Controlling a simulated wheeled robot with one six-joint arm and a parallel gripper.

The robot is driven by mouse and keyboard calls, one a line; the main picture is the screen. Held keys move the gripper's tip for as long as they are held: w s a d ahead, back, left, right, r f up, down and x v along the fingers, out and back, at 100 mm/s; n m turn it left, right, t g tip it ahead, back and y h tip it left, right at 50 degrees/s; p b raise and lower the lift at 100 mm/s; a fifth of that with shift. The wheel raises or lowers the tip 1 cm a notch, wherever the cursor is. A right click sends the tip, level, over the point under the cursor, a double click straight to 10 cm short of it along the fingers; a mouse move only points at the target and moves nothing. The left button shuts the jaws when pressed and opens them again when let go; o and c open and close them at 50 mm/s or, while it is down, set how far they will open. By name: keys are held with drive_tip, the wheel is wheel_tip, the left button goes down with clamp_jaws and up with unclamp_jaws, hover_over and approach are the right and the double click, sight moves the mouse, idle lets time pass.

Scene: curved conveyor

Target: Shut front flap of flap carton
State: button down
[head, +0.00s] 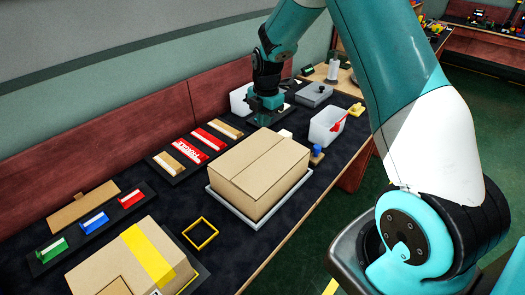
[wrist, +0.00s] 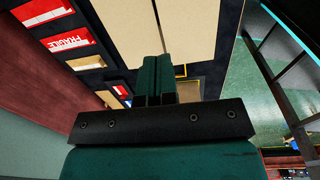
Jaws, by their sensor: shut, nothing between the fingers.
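The flap carton (head: 258,170) is a brown cardboard box on a grey tray (head: 256,222) in the middle of the table. Its top looks nearly flat, with a seam between two flaps; I cannot tell whether the front flap is fully down. Its top also shows in the wrist view (wrist: 188,28), with the dark seam running toward my fingers. My gripper (head: 265,118) is at the carton's far end in the head view, pointing down. In the wrist view my gripper (wrist: 157,62) has its two green fingers together and empty. Whether the fingertips touch the carton is unclear.
A yellow-taped carton (head: 148,254) and a yellow square frame (head: 200,233) lie nearer. Trays with red and tan packs (head: 207,139) line the wall side. A white bin (head: 327,125) and a blue-topped item (head: 317,152) stand right of the carton.

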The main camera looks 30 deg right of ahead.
sight(262, 158)
drive_tip(key=f+p, duration=0.1)
drive_tip(key=f, duration=0.3)
drive_tip(key=f+p, duration=0.2)
drive_tip(key=f, duration=0.3)
drive_tip(key=f+p, duration=0.2)
drive_tip(key=f, duration=0.2)
drive_tip(key=shift+w+a+f, duration=0.1)
drive_tip(key=shift+w+f, duration=0.3)
drive_tip(key=shift+f, duration=0.2)
